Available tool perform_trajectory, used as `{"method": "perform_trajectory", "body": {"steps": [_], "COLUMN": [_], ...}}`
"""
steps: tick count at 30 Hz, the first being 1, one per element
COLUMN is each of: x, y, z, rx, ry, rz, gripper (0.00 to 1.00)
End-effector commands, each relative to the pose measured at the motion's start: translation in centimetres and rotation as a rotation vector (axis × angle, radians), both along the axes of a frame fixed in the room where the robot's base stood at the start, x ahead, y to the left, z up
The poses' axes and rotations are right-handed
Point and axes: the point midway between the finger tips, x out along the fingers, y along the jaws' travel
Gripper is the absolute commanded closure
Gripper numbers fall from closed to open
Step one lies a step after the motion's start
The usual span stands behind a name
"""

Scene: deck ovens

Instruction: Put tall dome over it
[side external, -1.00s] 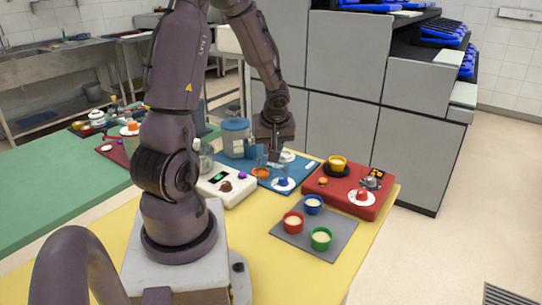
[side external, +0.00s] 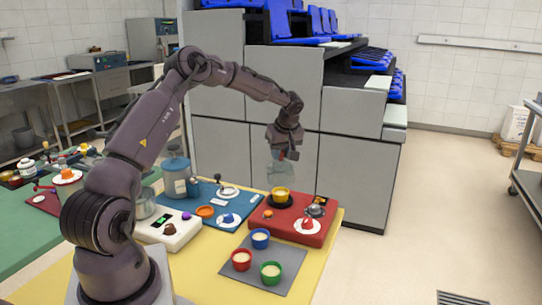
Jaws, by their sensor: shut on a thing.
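My gripper (side external: 285,154) is shut on a clear tall dome (side external: 281,173) and holds it in the air at the back of the red board (side external: 284,233). The dome is see-through and faint, and its lower edge is hard to make out. In the picture it hangs just above a yellow cup (side external: 280,192) on a dark saucer (side external: 288,203). I cannot tell whether the dome's rim is level with the cup or above it. A small orange item (side external: 267,213), a silvery item (side external: 316,210) and a white plate (side external: 315,230) with a red piece (side external: 306,223) share the board.
A grey mat (side external: 287,281) holds red, blue and green cups.

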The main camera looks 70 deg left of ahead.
Motion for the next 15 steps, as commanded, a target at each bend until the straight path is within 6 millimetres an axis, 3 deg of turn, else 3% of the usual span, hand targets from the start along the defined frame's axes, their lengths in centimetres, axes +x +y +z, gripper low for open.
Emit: {"method": "perform_trajectory", "body": {"steps": [15], "x": [0.1], "y": [0.0], "z": [-4.2], "rx": [0.001], "ry": [0.001], "rz": [0.000], "gripper": [0.94]}}
